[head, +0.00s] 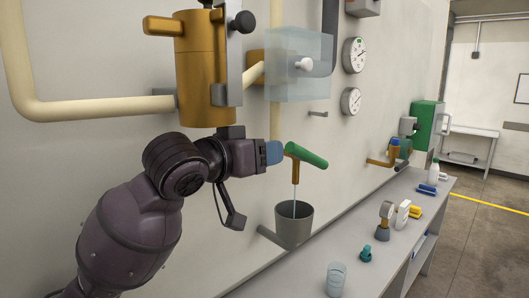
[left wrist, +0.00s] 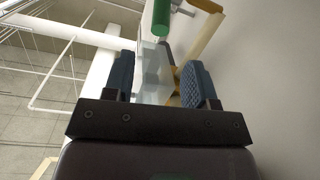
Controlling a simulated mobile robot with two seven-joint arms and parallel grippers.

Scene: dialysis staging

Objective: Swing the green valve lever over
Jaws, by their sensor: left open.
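The green valve lever (head: 307,155) sits on a brass tap (head: 295,173) by the wall and slants down to the right in the head view. A thin pale stream runs from the tap into a grey cup (head: 294,224). My left gripper (head: 274,153) is just left of the lever, its blue fingertips close to the lever's left end; I cannot tell whether they touch. In the left wrist view the gripper (left wrist: 158,80) is open, with nothing clearly held. The green lever (left wrist: 162,18) shows beyond the fingers at the top. My right gripper is not in view.
A clear box (head: 300,65) and a brass cylinder (head: 203,70) with cream pipes are on the wall above my arm. Two gauges (head: 354,55) hang farther along. A grey bench (head: 385,250) with small items runs along the wall at lower right.

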